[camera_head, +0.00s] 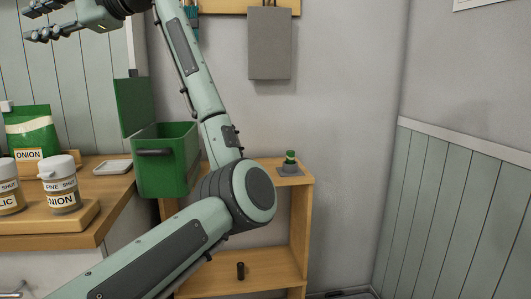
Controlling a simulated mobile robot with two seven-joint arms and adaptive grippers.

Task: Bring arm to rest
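My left arm (165,245) rises from the bottom of the head view, bends at a large dark joint, and reaches up past the top edge. Its gripper (30,23) is at the upper left, pointing left. Its two fingers are spread apart with nothing between them. It is raised in front of the panelled wall, above the counter and apart from the things on it. My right gripper is not in view.
A wooden counter (95,232) at left holds labelled jars (61,184), a green bag (30,132) and a white tray (113,167).

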